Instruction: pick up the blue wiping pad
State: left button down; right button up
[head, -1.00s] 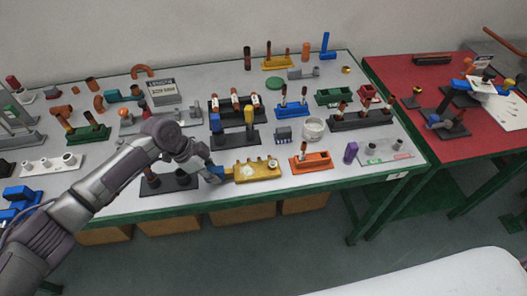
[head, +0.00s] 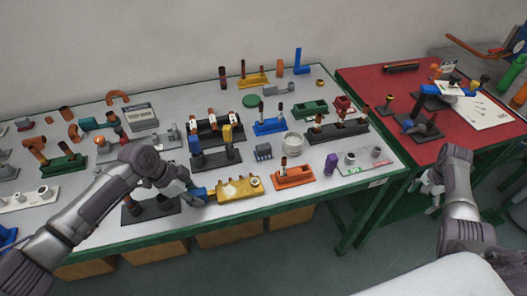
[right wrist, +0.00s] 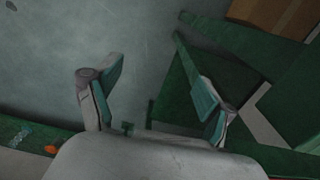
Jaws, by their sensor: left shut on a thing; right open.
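My left gripper (head: 193,193) is at the front of the grey-topped table, just left of the yellow block (head: 238,190). It is shut on a small blue thing (head: 200,195), mostly hidden by the fingers; I cannot tell for sure that this is the blue wiping pad. It is close to the yellow block; whether they touch is unclear. My right gripper (head: 432,184) is in front of the red table. In the right wrist view its two fingers (right wrist: 160,95) are wide apart with nothing between them.
The grey-topped table (head: 110,225) carries several racks and blocks, including an orange holder (head: 294,179) and a black base (head: 150,209) near the front edge. The red table (head: 365,90) at the right bears a white sheet (head: 485,110). Green table legs stand below my right gripper.

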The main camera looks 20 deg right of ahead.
jog(key=w+d+r+m+t+y, duration=0.15)
jog(key=w+r, duration=0.25)
jog(key=r, duration=0.6)
jog(key=w+a+r+n, duration=0.1)
jog(key=w+a, duration=0.2)
jog(key=w+a+n, duration=0.2)
jog(key=w+a, duration=0.1)
jog(key=w, duration=0.1)
jog(key=w+a+r+n+t, duration=0.1)
jog(key=w+a, duration=0.2)
jog(key=w, duration=0.1)
jog(key=shift+a+r, duration=0.2)
jog(key=shift+r, duration=0.15)
jog(key=w+a+r+n, duration=0.65)
jog(key=w+a, duration=0.45)
jog(key=a, duration=0.3)
jog(key=n+h, duration=0.2)
jog(key=n, duration=0.7)
send_over(263, 146)
notch_tip(263, 146, down, 3)
jog(key=shift+s+f+g, duration=0.1)
jog(key=shift+s+g, duration=0.05)
jog(key=shift+g, duration=0.3)
jog(key=shift+f, duration=2.75)
